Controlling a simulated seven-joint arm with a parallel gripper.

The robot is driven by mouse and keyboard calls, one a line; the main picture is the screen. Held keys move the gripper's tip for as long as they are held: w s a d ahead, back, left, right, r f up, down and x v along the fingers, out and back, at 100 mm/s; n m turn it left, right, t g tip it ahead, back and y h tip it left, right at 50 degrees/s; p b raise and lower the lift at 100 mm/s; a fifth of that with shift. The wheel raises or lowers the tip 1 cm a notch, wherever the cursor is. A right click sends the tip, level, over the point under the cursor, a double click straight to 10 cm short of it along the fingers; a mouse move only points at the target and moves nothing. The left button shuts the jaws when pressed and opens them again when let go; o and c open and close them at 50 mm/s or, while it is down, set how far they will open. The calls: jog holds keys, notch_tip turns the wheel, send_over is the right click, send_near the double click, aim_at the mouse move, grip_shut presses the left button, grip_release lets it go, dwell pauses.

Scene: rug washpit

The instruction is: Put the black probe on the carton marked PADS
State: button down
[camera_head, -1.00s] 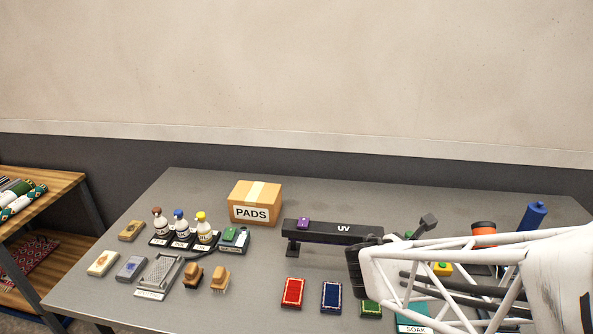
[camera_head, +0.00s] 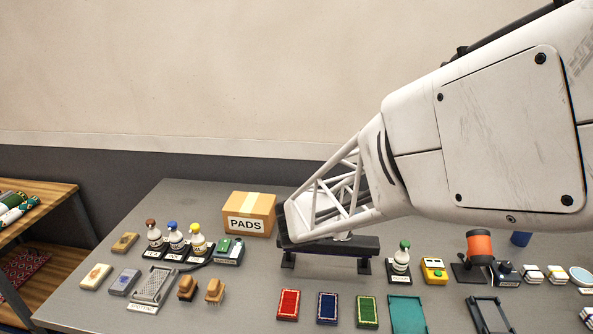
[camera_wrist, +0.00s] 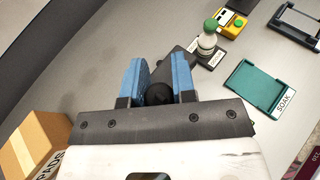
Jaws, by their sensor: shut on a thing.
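The carton marked PADS (camera_head: 248,214) is a brown box standing at the back of the table, left of my arm in the head view. Its corner also shows at lower left in the wrist view (camera_wrist: 32,146). My gripper (camera_wrist: 158,76) has blue fingers shut on the black probe (camera_wrist: 158,94), of which only a dark rounded end shows between them. The gripper is above the UV bar, to the right of the carton. In the head view the fingers and probe are hidden behind my arm. The carton's visible top is bare.
The dark UV bar (camera_head: 330,248) stands on short legs beneath my arm. A green-capped bottle (camera_head: 401,257) stands by its right end. Several bottles (camera_head: 176,238) and a green device (camera_head: 229,250) stand left of and before the carton. Coloured pads (camera_head: 327,307) lie in front.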

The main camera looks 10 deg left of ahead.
jog(key=w+a+f, duration=0.1)
jog(key=w+a, duration=0.2)
jog(key=a, duration=0.8)
jog(key=w+a, duration=0.4)
jog(key=a, duration=0.8)
jog(key=shift+w+a+f, duration=0.15)
jog(key=shift+a+f, duration=0.15)
jog(key=shift+f, duration=0.05)
send_over(254, 200)
jog(key=shift+f, duration=0.75)
jog(key=shift+f, duration=1.75)
jog(key=shift+f, duration=0.15)
